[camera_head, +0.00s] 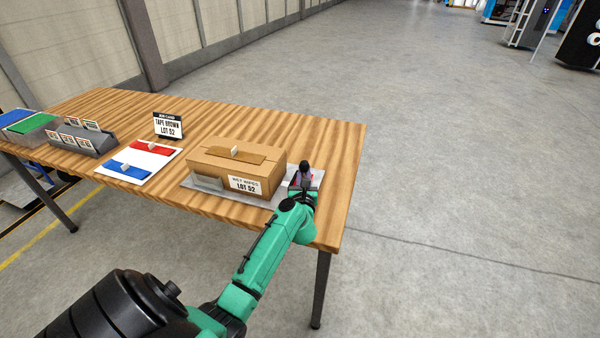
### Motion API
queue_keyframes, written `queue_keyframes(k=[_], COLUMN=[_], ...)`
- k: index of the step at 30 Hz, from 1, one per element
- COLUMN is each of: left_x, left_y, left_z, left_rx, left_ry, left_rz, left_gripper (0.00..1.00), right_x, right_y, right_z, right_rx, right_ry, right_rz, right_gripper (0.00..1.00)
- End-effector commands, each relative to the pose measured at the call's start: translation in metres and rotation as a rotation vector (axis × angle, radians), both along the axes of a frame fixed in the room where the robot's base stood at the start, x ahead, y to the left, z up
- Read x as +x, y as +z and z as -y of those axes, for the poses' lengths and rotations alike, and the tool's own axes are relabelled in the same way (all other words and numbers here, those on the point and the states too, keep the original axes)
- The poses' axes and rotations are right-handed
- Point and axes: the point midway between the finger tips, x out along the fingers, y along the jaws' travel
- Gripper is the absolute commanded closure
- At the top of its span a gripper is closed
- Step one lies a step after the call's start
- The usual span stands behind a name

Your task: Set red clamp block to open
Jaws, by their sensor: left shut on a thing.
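My left gripper (303,179) reaches in over the right end of the wooden table. It is shut on a small reddish piece (295,181), which looks like the red clamp block. The fingers and wrist hide most of it, so its setting cannot be told. It is at the right end of a grey plate (264,202), just right of a brown cardboard box (217,165) with a "LOT 52" label. My right gripper is not in view.
Open floor (460,200) lies to the right.

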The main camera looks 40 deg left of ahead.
Motion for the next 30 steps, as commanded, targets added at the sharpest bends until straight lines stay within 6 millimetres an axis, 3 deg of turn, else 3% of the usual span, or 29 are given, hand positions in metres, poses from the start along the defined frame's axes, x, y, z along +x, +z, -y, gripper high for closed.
queue_keyframes(k=[1, 3, 16, 20, 30], left_x=[0.0, 0.0, -0.008, -0.028, -0.101], left_y=[-0.004, -0.004, -0.002, -0.002, -0.005], left_z=[0.005, 0.005, 0.007, 0.021, 0.072], left_rx=[-0.009, -0.009, -0.005, -0.007, -0.008], left_ry=[-0.01, -0.009, -0.004, -0.004, -0.005], left_rz=[-0.004, -0.004, -0.002, -0.003, -0.004], left_gripper=[0.76, 0.53, 0.53, 0.53, 0.53], right_x=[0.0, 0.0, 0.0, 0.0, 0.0], right_y=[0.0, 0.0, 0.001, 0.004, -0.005], right_z=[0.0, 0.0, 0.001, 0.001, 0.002], right_rx=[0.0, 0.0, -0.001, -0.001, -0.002], right_ry=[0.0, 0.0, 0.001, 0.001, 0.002], right_rz=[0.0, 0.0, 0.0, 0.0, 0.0], right_gripper=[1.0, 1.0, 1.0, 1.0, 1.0])
